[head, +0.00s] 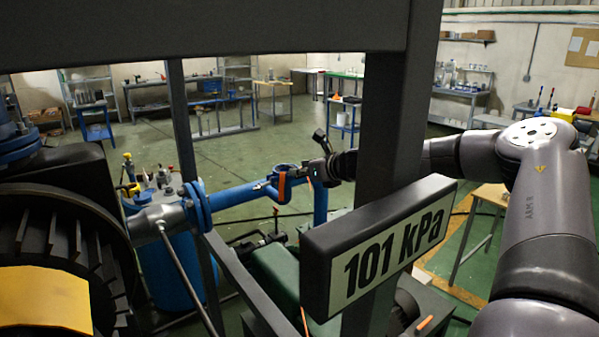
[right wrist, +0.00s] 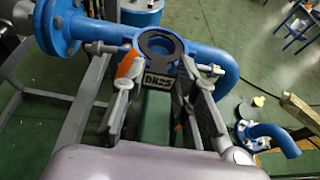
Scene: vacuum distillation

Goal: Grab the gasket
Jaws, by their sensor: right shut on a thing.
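The gasket (right wrist: 158,79) is a dark ring with a light tab marked with "DN" and digits. In the right wrist view its ring lies over the round opening of the blue pipe flange (right wrist: 122,51); I cannot tell whether it touches the flange. My right gripper (right wrist: 158,68) has a finger on each side of the tab and is shut on the gasket. In the head view the right gripper (head: 283,180) is at the blue pipe, and the gasket is too small to make out there. My left gripper is in neither view.
A dark frame post with a "101 kPa" display (head: 390,246) stands in front of my right arm. A blue pipe (head: 232,198) runs left to a flanged joint. A blue drum (head: 178,265) stands below. A curved blue pipe piece (right wrist: 270,135) is at the right of the wrist view.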

